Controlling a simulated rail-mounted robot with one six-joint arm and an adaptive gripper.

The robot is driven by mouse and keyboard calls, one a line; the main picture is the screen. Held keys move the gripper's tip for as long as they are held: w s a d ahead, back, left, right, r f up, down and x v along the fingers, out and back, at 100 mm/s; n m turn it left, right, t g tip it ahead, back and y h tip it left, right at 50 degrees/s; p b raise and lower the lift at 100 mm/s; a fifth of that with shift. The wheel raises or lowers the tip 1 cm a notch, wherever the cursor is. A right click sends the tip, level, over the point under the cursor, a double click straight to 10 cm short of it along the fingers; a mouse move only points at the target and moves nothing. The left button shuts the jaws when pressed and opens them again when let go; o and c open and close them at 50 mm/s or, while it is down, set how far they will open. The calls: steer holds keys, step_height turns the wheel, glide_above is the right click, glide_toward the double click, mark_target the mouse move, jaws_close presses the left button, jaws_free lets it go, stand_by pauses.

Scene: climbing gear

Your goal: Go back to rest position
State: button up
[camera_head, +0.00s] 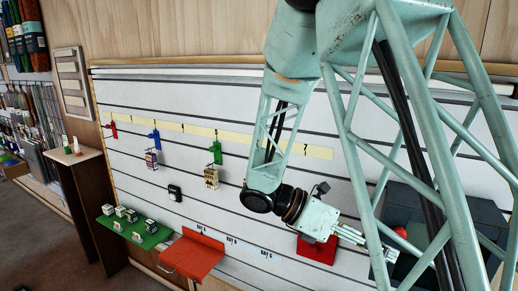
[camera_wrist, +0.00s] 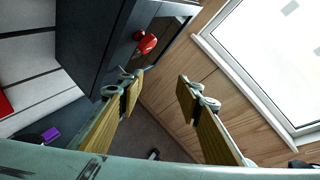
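My gripper (camera_head: 378,246) is at the lower right of the head view, in front of the wall panel and beside a dark box. In the wrist view my gripper (camera_wrist: 158,90) shows two yellow-padded fingers standing well apart. Nothing is between them; the floor and a wooden wall show through the gap. My pale green arm hangs down from the top right of the head view and hides part of the panel and box.
The dark box (camera_wrist: 95,40) has a red knob (camera_wrist: 147,43) close to the fingers. A red shelf (camera_head: 192,254) and a green shelf (camera_head: 135,232) with small blocks project from the slatted panel (camera_head: 230,115). Red, blue and green holders hang there. Carpet lies open at left.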

steer(key=s+r+m+y, duration=0.3)
steer(key=s+m, duration=0.2)
steer(key=s, duration=0.2)
steer(key=s+r+m+y, duration=0.3)
steer(key=s+m, duration=0.1)
steer(key=s, duration=0.3)
steer(key=s+a+r+m+t+y+b, duration=0.1)
steer(key=s+a+r+m+t+y, duration=0.2)
steer(key=s+m, duration=0.3)
steer(key=s+a+r+m+t+y+b, duration=0.1)
steer(key=s+a+r+m+t+y, duration=0.2)
steer(key=s+a+m, duration=0.3)
steer(key=shift+s+m+y, duration=0.3)
steer(key=shift+m, duration=0.1)
stand_by(0.5)
